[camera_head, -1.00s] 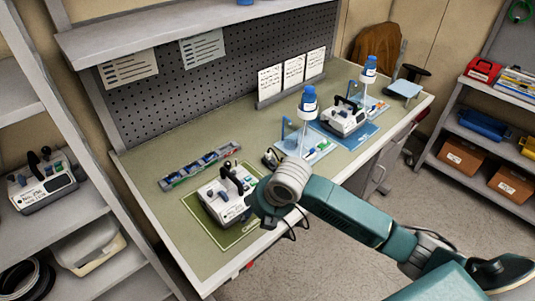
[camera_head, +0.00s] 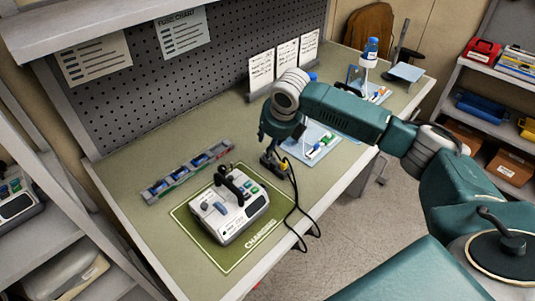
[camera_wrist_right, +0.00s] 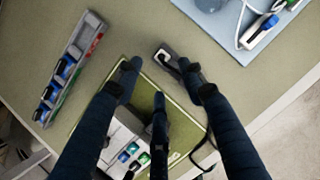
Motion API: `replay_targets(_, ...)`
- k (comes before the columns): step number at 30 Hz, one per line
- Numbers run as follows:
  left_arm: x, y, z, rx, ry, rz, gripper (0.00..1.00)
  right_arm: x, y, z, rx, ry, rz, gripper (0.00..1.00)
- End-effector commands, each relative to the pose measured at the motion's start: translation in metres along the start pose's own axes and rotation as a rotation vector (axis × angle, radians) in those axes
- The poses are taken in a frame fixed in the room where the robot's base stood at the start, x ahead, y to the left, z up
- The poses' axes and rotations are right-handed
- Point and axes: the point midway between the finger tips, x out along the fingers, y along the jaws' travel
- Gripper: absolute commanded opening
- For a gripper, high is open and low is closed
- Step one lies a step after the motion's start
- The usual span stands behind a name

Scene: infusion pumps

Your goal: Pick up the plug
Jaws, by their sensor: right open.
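A small grey block with a dark plug (camera_head: 273,166) and a black cable sits on the bench just right of the white pump. It also shows in the wrist view as a grey block (camera_wrist_right: 166,56) beyond the fingertips, with the cable curving down to the right. My right gripper (camera_head: 273,148) hangs above it, pointing down. Its dark fingers (camera_wrist_right: 160,82) are spread and empty, and one hides part of the block. I cannot tell whether they touch it. The white pump (camera_head: 229,213) stands on the green charging mat (camera_head: 262,237). My left gripper is out of view.
A grey strip tray with blue parts (camera_head: 188,172) lies behind the pump. A light blue mat with white items (camera_head: 318,148) lies to the right of the block. The cable (camera_head: 296,205) hangs over the bench's front edge. Shelves (camera_head: 485,115) stand at the right.

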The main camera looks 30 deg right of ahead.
Motion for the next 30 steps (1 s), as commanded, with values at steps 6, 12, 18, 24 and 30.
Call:
replay_targets(6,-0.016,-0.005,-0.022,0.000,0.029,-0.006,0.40,0.022,-0.004,0.004,0.002,0.004,0.000,0.41)
replay_targets(12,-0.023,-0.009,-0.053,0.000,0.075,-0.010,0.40,0.049,-0.004,0.005,0.001,0.001,0.001,0.41)
replay_targets(18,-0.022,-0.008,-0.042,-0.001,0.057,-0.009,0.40,0.054,-0.005,0.004,-0.001,-0.002,0.000,0.41)
replay_targets(24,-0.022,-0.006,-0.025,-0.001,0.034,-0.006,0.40,0.053,-0.005,0.004,0.000,-0.001,0.001,0.17)
replay_targets(30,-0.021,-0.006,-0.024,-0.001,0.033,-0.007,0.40,0.053,-0.005,0.005,0.000,-0.002,0.000,0.00)
